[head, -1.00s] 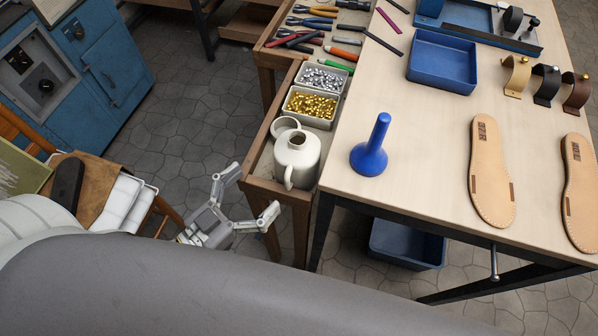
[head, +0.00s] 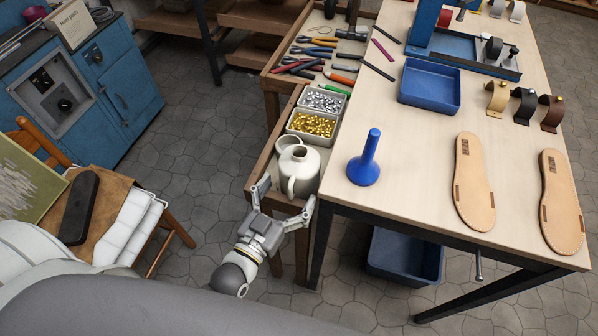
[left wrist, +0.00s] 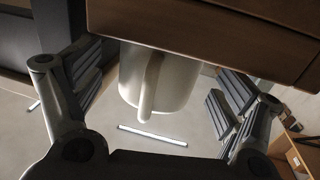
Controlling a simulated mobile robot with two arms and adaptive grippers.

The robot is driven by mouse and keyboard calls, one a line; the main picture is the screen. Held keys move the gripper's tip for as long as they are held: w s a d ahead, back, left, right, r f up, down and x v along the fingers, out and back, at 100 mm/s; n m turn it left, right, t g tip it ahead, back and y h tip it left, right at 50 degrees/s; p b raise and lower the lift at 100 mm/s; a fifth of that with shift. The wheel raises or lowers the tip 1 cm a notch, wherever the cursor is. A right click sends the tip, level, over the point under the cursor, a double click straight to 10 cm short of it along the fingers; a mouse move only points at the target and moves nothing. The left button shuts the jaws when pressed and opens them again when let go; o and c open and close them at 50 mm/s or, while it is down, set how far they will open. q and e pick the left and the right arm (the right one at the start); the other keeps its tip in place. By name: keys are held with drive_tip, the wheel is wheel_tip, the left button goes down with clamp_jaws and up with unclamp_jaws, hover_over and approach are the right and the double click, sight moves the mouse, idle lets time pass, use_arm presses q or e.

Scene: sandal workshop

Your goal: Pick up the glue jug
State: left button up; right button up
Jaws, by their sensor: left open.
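The glue jug (head: 302,172) is cream-white with a round open mouth and a curved handle facing my side. It stands upright at the near end of the wooden side tray. My left gripper (head: 285,196) is open and empty at the tray's near edge, its fingers spread on either side of the line to the jug. In the left wrist view the jug (left wrist: 180,82) shows between the open fingers of the left gripper (left wrist: 160,85), with its handle toward the camera. A wooden edge hides part of the jug there. I cannot tell whether the fingers touch anything. My right gripper is out of view.
The wooden tray's front wall (head: 270,193) is close to the fingers. Bins of silver (head: 323,100) and gold studs (head: 312,124) sit behind the jug. A blue tool (head: 364,168) stands on the workbench (head: 415,160) to the right. A chair (head: 112,205) is at left.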

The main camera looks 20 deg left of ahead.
use_arm(q)
drive_tip(key=p+x, duration=0.1)
drive_tip(key=x, duration=0.3)
drive_tip(key=shift+w+a, duration=0.1)
drive_tip(key=shift+w, duration=0.1)
drive_tip(key=shift+w+f, duration=0.1)
drive_tip(key=shift+w, duration=0.4)
drive_tip(key=shift+c, duration=0.3)
drive_tip(key=c, duration=0.9)
